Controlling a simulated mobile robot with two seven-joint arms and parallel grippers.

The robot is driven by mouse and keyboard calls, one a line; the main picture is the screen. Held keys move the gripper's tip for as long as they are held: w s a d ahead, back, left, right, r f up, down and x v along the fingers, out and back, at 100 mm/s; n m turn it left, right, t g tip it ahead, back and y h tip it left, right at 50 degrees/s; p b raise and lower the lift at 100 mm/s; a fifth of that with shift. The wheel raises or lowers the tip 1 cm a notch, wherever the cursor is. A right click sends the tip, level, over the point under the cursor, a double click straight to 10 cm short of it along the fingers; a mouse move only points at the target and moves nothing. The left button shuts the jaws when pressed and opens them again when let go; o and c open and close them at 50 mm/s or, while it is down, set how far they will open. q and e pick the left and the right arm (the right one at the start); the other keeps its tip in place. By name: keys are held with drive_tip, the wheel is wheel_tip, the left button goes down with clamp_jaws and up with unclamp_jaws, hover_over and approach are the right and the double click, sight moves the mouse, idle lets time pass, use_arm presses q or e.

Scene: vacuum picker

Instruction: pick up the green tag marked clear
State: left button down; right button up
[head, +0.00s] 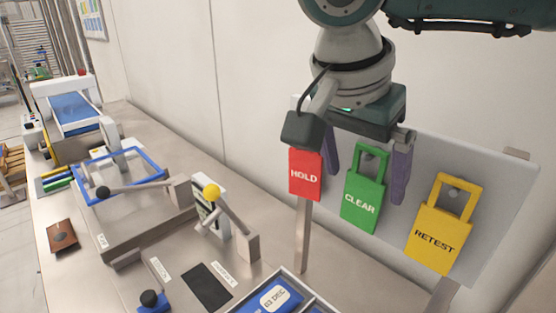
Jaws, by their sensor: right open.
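The green tag marked CLEAR (360,203) hangs by its loop handle on a pale board (482,170), between a red tag marked HOLD (305,175) and a yellow tag marked RETEST (437,238). My right gripper (366,165) comes down from the top, in front of the board. Its two purple fingers stand apart, one on each side of the green tag's upper loop as seen here. I cannot tell how far the fingers are from the tag in depth. My left gripper is not in view.
A metal bench (70,275) runs along the wall. It carries levers with a yellow knob (211,191) and black knobs, a blue-framed fixture (155,160), a brown square piece (62,236) and a tray with a blue card (270,299). A metal post (303,240) stands below the red tag.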

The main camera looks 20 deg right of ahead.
sight(364, 188)
drive_tip(key=p+x, duration=0.2)
drive_tip(key=x, duration=0.2)
drive_tip(key=shift+w+d+f, duration=0.1)
drive_tip(key=shift+d+f, duration=0.05)
drive_tip(key=shift+f, duration=0.3)
drive_tip(key=c, duration=1.5)
drive_tip(key=shift+r+b, duration=0.55)
drive_tip(key=shift+s+a+r+b, duration=0.1)
drive_tip(key=shift+s+a+b, duration=1.1)
drive_tip(key=shift+a, duration=1.6)
drive_tip(key=shift+s+a+r+b, duration=0.1)
drive_tip(key=shift+s+a+b, duration=1)
drive_tip(key=shift+a, duration=1.7)
drive_tip(key=shift+s+a+r+b, duration=0.1)
drive_tip(key=shift+s+a+b, duration=1.1)
drive_tip(key=shift+a, duration=1.6)
